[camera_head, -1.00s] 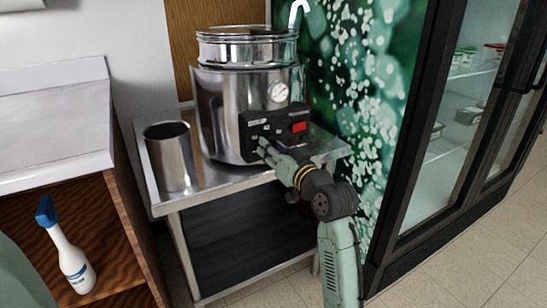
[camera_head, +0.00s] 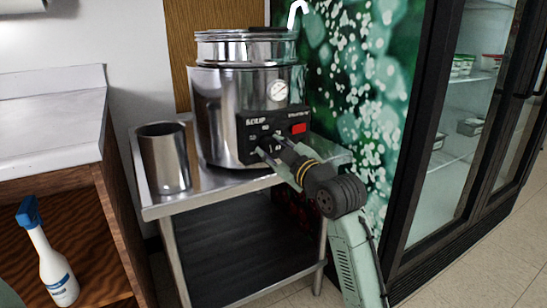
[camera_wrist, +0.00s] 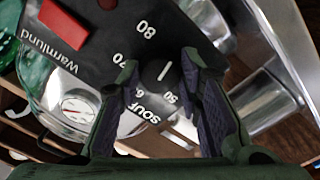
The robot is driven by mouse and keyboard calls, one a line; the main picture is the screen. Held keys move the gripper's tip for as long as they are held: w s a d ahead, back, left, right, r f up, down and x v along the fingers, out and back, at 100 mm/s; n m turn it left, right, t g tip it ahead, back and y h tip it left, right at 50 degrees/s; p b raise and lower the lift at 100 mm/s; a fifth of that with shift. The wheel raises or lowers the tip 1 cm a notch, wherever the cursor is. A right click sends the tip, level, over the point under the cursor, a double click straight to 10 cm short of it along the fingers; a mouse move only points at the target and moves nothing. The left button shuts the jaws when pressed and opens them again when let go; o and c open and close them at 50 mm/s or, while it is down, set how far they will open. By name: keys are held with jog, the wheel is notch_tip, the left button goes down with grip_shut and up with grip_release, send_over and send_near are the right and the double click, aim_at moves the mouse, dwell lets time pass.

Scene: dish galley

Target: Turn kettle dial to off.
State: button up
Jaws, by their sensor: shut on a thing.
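The soup kettle (camera_head: 222,115) is a tall steel pot with a black control panel (camera_head: 247,130) low on its front. The dial (camera_wrist: 160,76) is a black knob with a white line, ringed by numbers such as 50, 70 and 80 in the wrist view. The line slants toward the upper right there; I see no readable off mark. My gripper (camera_wrist: 160,72) is shut on the dial, one finger on each side of it. In the head view my gripper (camera_head: 268,148) meets the panel's lower left and hides the dial.
A red switch (camera_head: 298,128) sits on the panel's right and a round gauge (camera_head: 277,90) above it. A steel canister (camera_head: 164,160) stands left of the kettle on the steel table (camera_head: 160,211). A glass-door fridge (camera_head: 440,150) is at right, a spray bottle (camera_head: 54,265) at lower left.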

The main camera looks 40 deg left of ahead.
jog(key=n+b, duration=0.2)
jog(key=n, duration=0.3)
jog(key=shift+f+n+b, duration=0.1)
jog(key=shift+n+b, duration=0.2)
jog(key=shift+b, duration=0.1)
jog(key=shift+w+n+b, duration=0.1)
jog(key=shift+n+b, duration=0.6)
jog(key=shift+n, duration=1.3)
jog(key=shift+r, duration=0.2)
jog(key=o, duration=1.1)
jog(key=v, duration=1.2)
